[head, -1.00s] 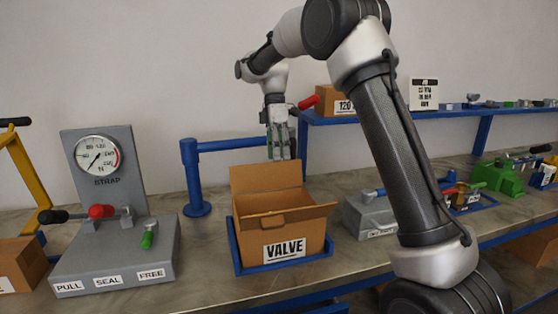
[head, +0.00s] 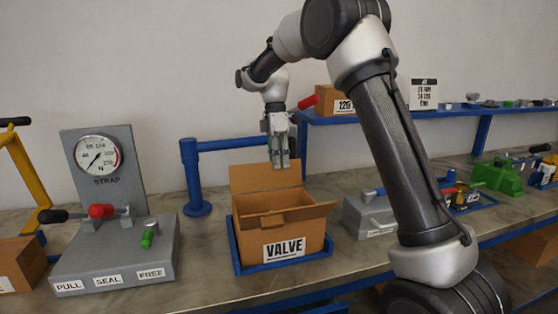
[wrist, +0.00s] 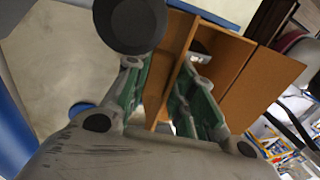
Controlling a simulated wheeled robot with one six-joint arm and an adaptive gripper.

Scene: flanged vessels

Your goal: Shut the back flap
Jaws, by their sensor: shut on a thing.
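A brown cardboard box labelled VALVE (head: 285,243) stands open on the bench. Its back flap (head: 250,178) stands up along the far side. My gripper (head: 279,166) is at the top edge of the back flap, pointing down, with fingertips overlapping the flap. In the wrist view, the green-padded fingers (wrist: 165,100) lie either side of a brown panel (wrist: 173,58), which I take as the back flap. The gripper is shut on it.
A blue tray (head: 285,264) holds the box. A blue post with a rail (head: 192,178) stands behind left. A grey strap station (head: 110,255) is at left, and a grey toolbox (head: 366,217) is close at right. The blue shelf (head: 380,117) is behind right.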

